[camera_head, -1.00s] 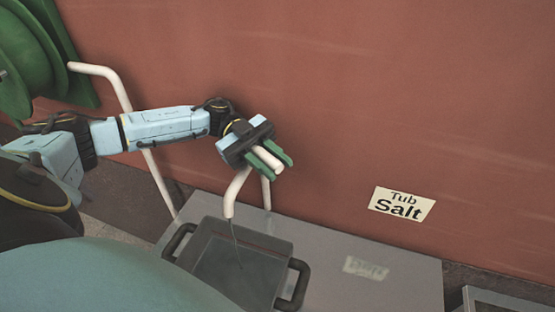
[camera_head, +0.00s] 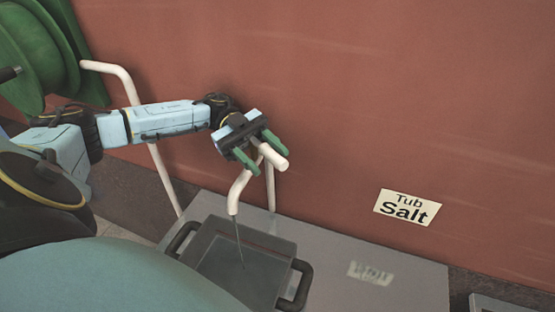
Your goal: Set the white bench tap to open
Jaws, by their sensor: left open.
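The white bench tap (camera_head: 238,191) stands on a post at the back of the grey bench, its curved spout pointing down over a dark tray (camera_head: 250,247). A thin dark line runs from the spout mouth down into the tray. The tap's white handle (camera_head: 273,156) points to the lower right, its end clear of the fingers. My left gripper (camera_head: 261,151) is open, with one green finger on each side of the handle and a gap showing. Whether a finger touches the handle I cannot tell. My right gripper is out of view.
The tray has black side handles and sits on the grey bench (camera_head: 405,262). A red wall (camera_head: 400,90) with a "Tub Salt" label (camera_head: 407,207) rises behind. A white bent pipe (camera_head: 165,182) and green reel (camera_head: 35,50) are at left.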

